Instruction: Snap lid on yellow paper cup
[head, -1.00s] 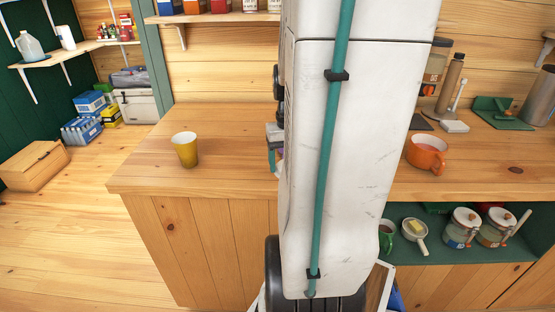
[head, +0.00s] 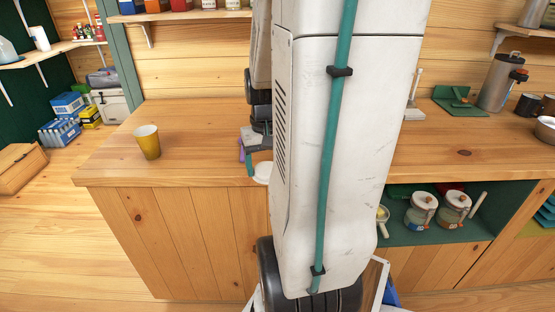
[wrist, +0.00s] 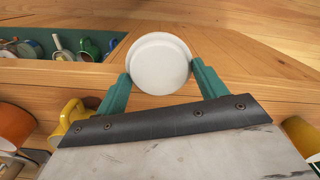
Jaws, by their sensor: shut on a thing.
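The yellow paper cup (head: 147,144) stands upright and open-topped on the left part of the wooden counter. My gripper (head: 254,168) is to the right of the cup, apart from it, and partly hidden behind my arm in the head view. In the wrist view my gripper (wrist: 162,82) has its two green fingers on either side of a round white lid (wrist: 160,62), shut on its rim. The lid also shows as a pale edge in the head view (head: 263,172).
The wooden counter (head: 195,135) is clear between the cup and my gripper. A grey canister (head: 497,82) stands at the right. Jars (head: 421,208) sit on the green shelf below. In the wrist view, a yellow mug (wrist: 76,116) and an orange mug (wrist: 14,126) show at the left.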

